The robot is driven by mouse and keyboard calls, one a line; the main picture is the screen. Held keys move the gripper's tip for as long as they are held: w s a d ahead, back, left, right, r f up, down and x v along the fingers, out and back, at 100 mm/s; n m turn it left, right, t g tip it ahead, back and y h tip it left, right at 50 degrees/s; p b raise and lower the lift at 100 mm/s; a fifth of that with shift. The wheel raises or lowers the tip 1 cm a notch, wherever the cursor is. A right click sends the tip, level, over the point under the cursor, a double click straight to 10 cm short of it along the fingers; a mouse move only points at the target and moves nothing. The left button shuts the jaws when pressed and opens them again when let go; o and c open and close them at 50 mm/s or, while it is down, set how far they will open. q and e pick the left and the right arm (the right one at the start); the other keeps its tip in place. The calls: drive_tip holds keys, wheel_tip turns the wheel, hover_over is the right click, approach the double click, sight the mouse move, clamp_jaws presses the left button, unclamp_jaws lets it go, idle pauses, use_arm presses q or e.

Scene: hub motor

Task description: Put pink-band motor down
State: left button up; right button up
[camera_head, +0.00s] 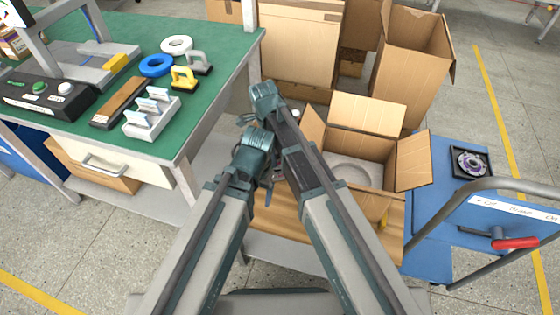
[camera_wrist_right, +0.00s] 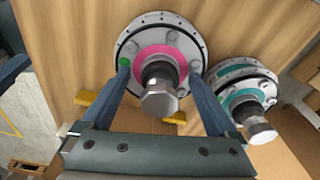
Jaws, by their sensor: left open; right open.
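The pink-band motor (camera_wrist_right: 165,55) stands on a wooden surface (camera_wrist_right: 65,50) in the right wrist view, its shaft and hex end toward the camera. My right gripper (camera_wrist_right: 158,72) is open, with one blue finger on each side of the motor's flange. I cannot tell whether the fingers touch it. A teal-band motor (camera_wrist_right: 240,90) stands just right of it, outside the right finger. In the head view my left gripper (camera_head: 269,190) is the lower one, open over the wooden table; my right gripper (camera_head: 246,119) is largely hidden. My arms hide the motors there.
An open cardboard box (camera_head: 372,184) with a round insert stands on the wooden table (camera_head: 285,233). A blue cart (camera_head: 432,240) is at the right. A green workbench (camera_head: 215,80) is at the left. Yellow pieces (camera_wrist_right: 90,99) lie near the pink-band motor.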

drive_tip(key=shift+c, duration=0.3)
clamp_jaws()
use_arm(q)
drive_tip(key=shift+r, duration=0.1)
use_arm(e)
drive_tip(key=shift+r, duration=0.15)
